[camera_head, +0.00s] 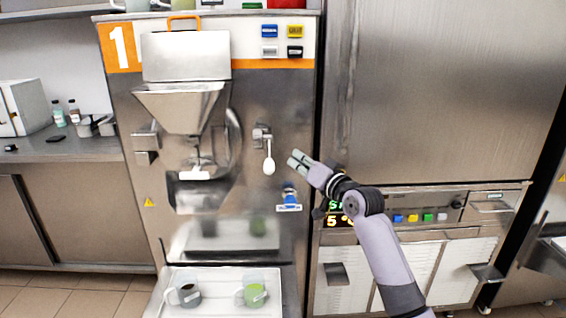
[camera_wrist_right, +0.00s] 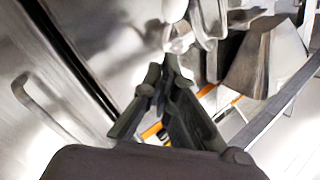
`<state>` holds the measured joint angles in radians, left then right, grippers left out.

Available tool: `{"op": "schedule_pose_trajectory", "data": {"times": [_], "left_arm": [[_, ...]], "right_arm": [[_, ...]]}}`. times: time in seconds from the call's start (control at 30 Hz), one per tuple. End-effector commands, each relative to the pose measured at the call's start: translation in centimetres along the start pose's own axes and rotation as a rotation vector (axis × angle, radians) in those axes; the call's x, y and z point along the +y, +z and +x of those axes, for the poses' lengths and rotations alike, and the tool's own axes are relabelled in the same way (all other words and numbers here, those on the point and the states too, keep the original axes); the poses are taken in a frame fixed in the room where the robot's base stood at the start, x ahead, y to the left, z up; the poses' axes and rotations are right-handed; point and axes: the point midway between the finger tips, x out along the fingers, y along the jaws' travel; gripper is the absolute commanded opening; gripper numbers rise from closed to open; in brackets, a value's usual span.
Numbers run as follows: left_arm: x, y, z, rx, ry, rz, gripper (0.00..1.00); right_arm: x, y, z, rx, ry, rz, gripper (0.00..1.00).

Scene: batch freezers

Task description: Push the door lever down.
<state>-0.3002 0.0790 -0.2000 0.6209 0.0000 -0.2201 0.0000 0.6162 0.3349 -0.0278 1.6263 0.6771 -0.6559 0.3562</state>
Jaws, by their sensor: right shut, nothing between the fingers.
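The door lever (camera_head: 268,163) hangs from a metal bracket on the front of the machine marked 1, its white knob pointing down. My right gripper (camera_head: 294,159) is shut and empty, just to the right of the knob, with its fingers pointing left toward it. A small gap shows between them in the head view. In the right wrist view, a white rounded part (camera_wrist_right: 178,38), which looks like the knob, is just beyond the fingertips of my right gripper (camera_wrist_right: 160,80). I cannot tell there whether they touch. My left gripper is not in view.
A metal hopper (camera_head: 180,105) and white-handled spout are left of the lever. A blue knob (camera_head: 290,193) sits below my right gripper. Two mugs (camera_head: 254,292) stand on the tray (camera_head: 218,300) below. A tall steel cabinet (camera_head: 440,90) stands at the right.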

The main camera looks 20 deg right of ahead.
Motion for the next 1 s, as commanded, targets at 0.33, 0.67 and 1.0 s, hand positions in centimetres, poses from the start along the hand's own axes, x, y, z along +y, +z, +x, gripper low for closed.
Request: {"op": "schedule_pose_trajectory", "data": {"times": [0.33,0.67,1.0], "left_arm": [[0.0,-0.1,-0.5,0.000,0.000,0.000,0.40],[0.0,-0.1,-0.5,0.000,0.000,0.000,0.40],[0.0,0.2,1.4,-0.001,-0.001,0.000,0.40]], "right_arm": [[0.0,2.3,4.4,-0.001,0.000,0.002,0.00],[0.1,2.9,4.9,0.001,0.000,-0.001,0.00],[2.4,5.0,5.8,-0.003,0.005,-0.002,0.00]]}}
